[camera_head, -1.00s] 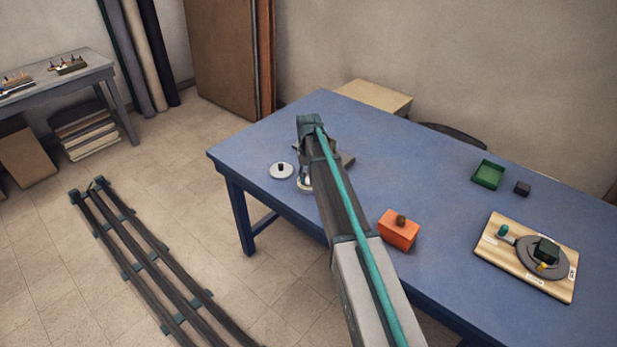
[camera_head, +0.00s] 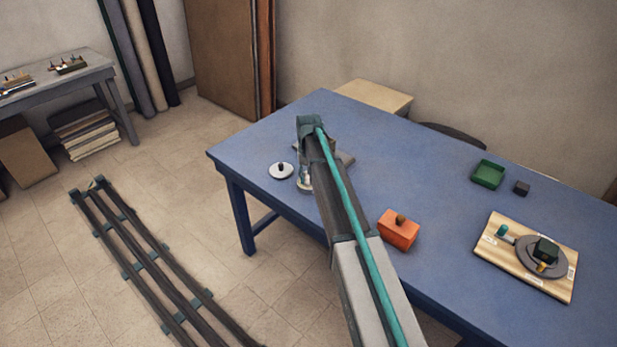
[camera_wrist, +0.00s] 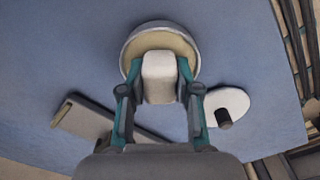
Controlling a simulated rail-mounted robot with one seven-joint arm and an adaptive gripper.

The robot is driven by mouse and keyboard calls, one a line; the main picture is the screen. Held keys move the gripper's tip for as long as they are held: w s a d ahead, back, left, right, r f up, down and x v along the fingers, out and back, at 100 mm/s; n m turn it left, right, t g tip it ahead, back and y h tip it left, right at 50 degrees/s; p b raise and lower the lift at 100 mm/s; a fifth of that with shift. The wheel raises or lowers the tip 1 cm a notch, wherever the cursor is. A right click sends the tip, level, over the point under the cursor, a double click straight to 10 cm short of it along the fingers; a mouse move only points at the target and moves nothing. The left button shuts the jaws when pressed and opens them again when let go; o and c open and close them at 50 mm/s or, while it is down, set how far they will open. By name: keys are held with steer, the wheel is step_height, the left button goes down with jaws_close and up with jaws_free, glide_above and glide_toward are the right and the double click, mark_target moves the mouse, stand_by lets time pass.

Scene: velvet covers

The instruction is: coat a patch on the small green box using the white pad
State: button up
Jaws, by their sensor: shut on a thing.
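My gripper (camera_wrist: 158,85) is shut on the white pad (camera_wrist: 159,66) in the wrist view. The pad is over a round pot (camera_wrist: 130,48) with cream-coloured contents, overlapping its opening; I cannot tell whether it touches the contents. In the head view my arm largely hides the gripper and pot. A small dark green box (camera_head: 546,249) sits on a grey round turntable (camera_head: 528,262), on a wooden board (camera_head: 497,262) at the right of the blue table. The gripper is far to the left of this box.
A white disc lid with a black knob (camera_head: 281,172) lies beside the pot. A grey slab (camera_wrist: 85,118) lies near it. An orange block (camera_head: 398,233) stands mid-table, near my arm. A green tray (camera_head: 488,175) and dark cube (camera_head: 521,188) are at the back right.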

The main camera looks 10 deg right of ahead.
steer(key=shift+r+p, duration=2)
steer(key=shift+r, duration=1.45)
